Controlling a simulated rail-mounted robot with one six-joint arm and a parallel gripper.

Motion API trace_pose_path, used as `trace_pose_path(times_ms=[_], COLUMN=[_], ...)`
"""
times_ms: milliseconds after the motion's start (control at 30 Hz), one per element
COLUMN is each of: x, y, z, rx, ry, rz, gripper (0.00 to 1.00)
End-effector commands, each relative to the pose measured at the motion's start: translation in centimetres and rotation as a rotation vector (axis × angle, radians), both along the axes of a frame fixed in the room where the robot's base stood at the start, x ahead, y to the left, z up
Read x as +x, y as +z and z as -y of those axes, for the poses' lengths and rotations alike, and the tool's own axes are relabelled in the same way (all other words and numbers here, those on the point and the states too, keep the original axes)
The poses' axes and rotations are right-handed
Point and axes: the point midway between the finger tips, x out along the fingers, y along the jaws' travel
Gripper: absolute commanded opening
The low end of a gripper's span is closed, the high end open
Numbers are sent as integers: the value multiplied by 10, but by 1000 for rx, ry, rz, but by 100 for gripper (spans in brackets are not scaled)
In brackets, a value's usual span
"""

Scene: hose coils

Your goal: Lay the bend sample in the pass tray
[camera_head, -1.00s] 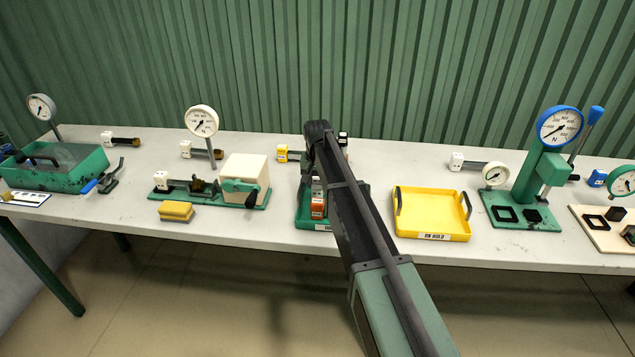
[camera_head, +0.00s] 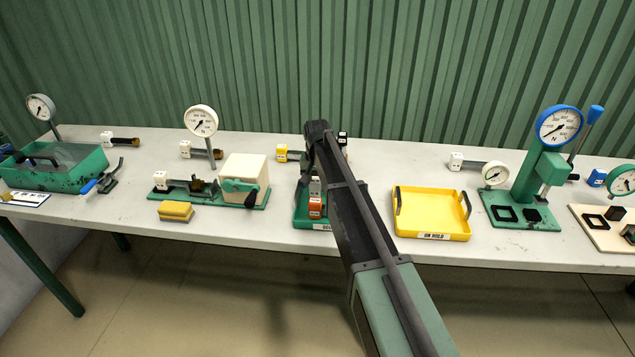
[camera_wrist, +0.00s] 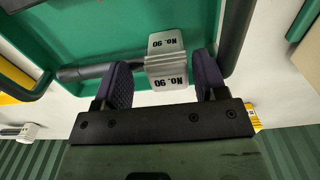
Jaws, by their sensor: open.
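The white tag marked "No. 90" (camera_wrist: 167,60) with a dark hose piece (camera_wrist: 85,73) lies over the green tray (camera_wrist: 110,25) in the wrist view; I take it for the bend sample. My gripper (camera_wrist: 162,80) is open, its two dark fingers either side of the tag, with a gap showing. Whether the sample rests on the tray floor is hard to tell. In the head view my arm hides most of the green tray (camera_head: 302,222) and its label.
The yellow "ON HOLD" tray (camera_head: 433,213) stands empty to the right. The green-based crank fixture (camera_head: 243,180) and a yellow sponge (camera_head: 177,211) are to the left. A green press with a blue gauge (camera_head: 559,125) stands further right. Several tagged hose pieces lie along the back.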

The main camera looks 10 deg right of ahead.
Motion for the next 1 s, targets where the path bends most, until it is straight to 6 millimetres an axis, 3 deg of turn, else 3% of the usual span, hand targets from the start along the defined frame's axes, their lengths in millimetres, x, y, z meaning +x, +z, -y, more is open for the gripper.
trace_pose_path(times_ms=[1000], x=[0], y=[35], z=[0], rx=[0], ry=[0], rz=[0], gripper=[68])
